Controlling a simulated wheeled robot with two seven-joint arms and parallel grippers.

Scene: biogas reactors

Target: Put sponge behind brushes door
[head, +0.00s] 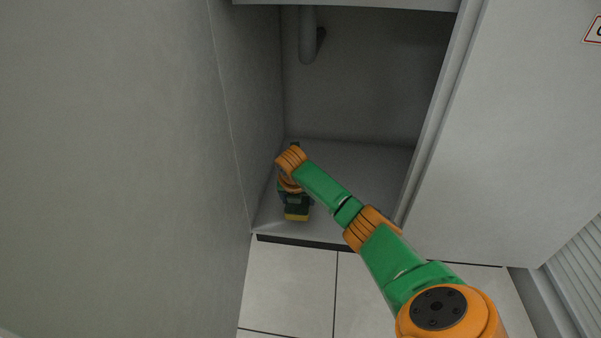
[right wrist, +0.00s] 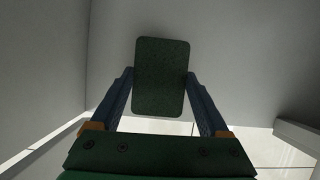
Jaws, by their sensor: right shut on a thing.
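The sponge (right wrist: 161,78) is a dark green rounded block in the right wrist view, held between both fingers of my right gripper (right wrist: 160,76). In the head view a yellow edge of the sponge (head: 297,217) shows below my right gripper (head: 296,204), low inside an open cabinet, near its left wall and front edge. My arm covers part of the gripper there. I cannot tell whether the sponge touches the cabinet floor (head: 350,185). A pale door or panel (head: 510,130) stands to the right of the opening. My left gripper is not in view.
A large grey panel (head: 110,160) fills the left side, close to the opening. A pipe (head: 307,35) hangs at the cabinet's upper back. The cabinet floor right of my gripper looks clear. A partly cut-off sign (head: 594,30) is on the right panel. Tiles (head: 290,285) lie in front.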

